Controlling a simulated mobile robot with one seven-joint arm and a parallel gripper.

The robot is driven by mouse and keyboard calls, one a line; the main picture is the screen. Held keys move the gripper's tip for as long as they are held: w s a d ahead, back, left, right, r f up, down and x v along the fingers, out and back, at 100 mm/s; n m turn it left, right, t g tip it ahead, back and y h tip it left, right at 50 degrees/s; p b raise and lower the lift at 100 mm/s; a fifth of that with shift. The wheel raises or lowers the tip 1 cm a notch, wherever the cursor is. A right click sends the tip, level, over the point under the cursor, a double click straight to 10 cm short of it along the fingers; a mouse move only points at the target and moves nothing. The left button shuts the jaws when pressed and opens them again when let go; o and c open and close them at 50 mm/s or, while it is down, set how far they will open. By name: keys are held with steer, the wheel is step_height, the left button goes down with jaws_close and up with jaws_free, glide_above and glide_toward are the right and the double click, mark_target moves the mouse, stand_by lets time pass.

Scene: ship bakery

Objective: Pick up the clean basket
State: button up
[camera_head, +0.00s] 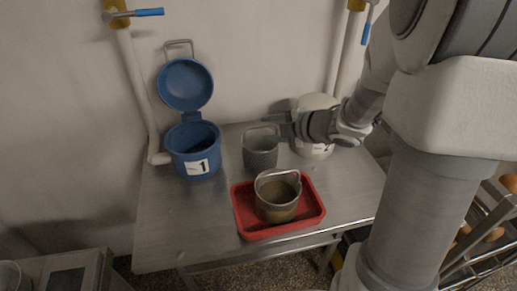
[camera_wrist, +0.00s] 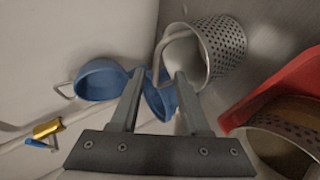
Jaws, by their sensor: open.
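The clean-looking grey basket (camera_head: 260,155) stands upright on the metal table, between the blue bin and the white container. In the wrist view its perforated metal wall (camera_wrist: 226,50) and wire handle show at the upper middle. My gripper (camera_head: 277,131) is at the basket's upper right, level with its rim and handle. In the wrist view my gripper (camera_wrist: 160,74) is open, and the handle shows between its fingertips in the picture. I cannot tell whether a finger touches it. A second, brown-stained basket (camera_head: 277,208) stands in a red tray (camera_head: 246,228) in front.
A blue bin (camera_head: 194,160) marked 1, with its lid up, stands at the left. A white container (camera_head: 315,151) is behind my wrist at the right. Pipes with blue-handled valves (camera_head: 148,12) run along the wall. The table's front left (camera_head: 180,225) is bare.

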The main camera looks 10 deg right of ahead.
mark_target(261, 126)
steer(key=x, duration=0.4)
steer(key=shift+w+a+r+b, duration=0.1)
steer(key=shift+w+r+b, duration=0.1)
steer(key=shift+b, duration=0.1)
jaws_close()
stand_by(1.1)
